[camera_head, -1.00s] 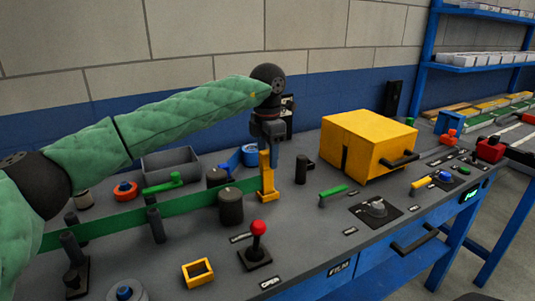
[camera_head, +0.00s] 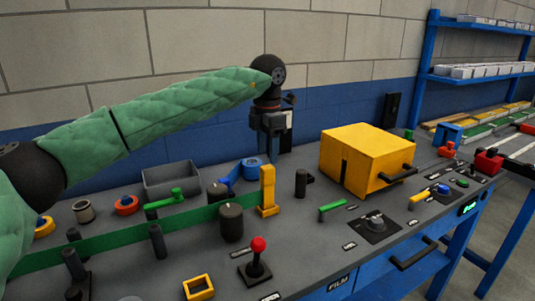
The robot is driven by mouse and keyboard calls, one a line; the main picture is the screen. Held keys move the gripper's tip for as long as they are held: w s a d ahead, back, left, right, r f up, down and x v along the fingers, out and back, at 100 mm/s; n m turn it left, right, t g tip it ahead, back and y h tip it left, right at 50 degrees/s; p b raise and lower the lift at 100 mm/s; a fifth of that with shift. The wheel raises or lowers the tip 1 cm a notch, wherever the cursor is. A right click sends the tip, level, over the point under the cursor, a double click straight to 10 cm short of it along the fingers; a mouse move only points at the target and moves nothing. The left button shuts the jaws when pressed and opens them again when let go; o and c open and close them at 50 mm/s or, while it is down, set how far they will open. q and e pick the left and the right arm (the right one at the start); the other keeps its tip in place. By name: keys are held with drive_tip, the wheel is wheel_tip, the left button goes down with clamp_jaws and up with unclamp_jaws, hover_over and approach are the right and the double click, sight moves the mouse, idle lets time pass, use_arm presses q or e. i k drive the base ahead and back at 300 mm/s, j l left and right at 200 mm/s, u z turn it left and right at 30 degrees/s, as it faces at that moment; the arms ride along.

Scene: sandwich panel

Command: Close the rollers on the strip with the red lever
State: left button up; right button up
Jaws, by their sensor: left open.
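The green strip (camera_head: 130,238) runs from the lower left, past dark posts, to a yellow upright piece (camera_head: 267,187). It passes between a near dark roller (camera_head: 231,222) and a far dark roller (camera_head: 216,192), partly hidden behind the strip. I cannot tell whether the rollers touch it. The red-knobbed lever (camera_head: 258,246) stands nearly upright on a black base in front of the near roller. My left gripper (camera_head: 274,153) is open and empty, pointing down above and behind the yellow piece, apart from it and well behind the lever. My right gripper is not in view.
A yellow box (camera_head: 366,156) with a black handle stands to the right. A green lever (camera_head: 333,207) and a black dial (camera_head: 376,224) sit before it. A small yellow frame (camera_head: 198,288) lies left of the red lever. A grey bin (camera_head: 171,179) stands behind the strip.

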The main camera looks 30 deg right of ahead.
sight(259, 245)
drive_tip(key=k, duration=1)
